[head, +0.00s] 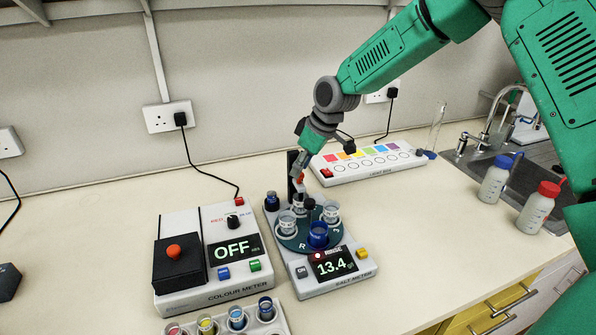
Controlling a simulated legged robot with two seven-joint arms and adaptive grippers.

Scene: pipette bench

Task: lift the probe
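The salt meter (335,272) stands in the middle of the bench, with a round carousel (292,243) of several cups and a lit display reading 13.4. A dark upright post (291,178) rises at its back. A small red-orange part (300,178), which looks like the top of the probe, sits beside the post above a rear cup (299,203). My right gripper (299,165) reaches down from the upper right, with its tips at or very near this red part. Its fingers are small and overlap the post, so I cannot tell whether they grip it. My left gripper is out of view.
The colour meter (206,292), reading OFF, stands left of the salt meter. A vial rack (270,327) is at the front edge of view. The light box (372,168) lies behind right. Two bottles (495,182) (538,208) stand by the sink. The front right bench is clear.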

